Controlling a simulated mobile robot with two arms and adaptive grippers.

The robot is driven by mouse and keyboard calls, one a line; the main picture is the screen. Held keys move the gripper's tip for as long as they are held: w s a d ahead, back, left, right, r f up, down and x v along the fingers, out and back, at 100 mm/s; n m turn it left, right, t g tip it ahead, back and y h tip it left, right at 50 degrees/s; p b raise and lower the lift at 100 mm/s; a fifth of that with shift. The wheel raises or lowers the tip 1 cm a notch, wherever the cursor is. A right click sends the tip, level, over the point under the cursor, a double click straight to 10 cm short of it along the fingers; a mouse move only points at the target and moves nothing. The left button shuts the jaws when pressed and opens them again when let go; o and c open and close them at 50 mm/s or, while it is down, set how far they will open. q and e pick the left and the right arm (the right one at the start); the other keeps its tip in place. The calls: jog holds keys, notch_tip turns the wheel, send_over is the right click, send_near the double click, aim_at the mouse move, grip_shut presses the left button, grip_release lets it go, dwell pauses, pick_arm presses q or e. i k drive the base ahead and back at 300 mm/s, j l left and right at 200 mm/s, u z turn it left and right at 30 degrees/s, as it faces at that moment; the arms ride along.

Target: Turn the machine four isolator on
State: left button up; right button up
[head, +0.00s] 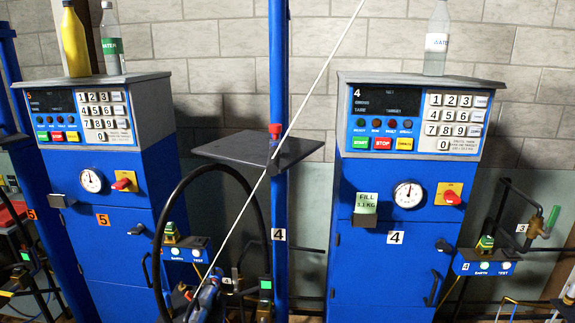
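Machine four (385,262) is the blue cabinet right of centre, marked with a white "4" label. Its isolator (451,197) is a red rotary knob on a yellow plate, on the front at the right, below the keypad. The knob looks turned at a slant towards lower right; its exact setting is too small to read. A round white dial gauge (407,194) sits to its left. Nothing touches the isolator. Neither of my grippers can be made out in the head view.
Machine five (112,240) stands at the left with a similar red isolator (123,182). Between the machines are a blue post (279,80), a dark shelf plate (250,150), a black hose (163,225) and a slanting pale rod (322,75). Pipework (530,232) stands right of machine four.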

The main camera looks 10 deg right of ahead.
aim_at(450, 196)
jog(key=z, duration=1.25)
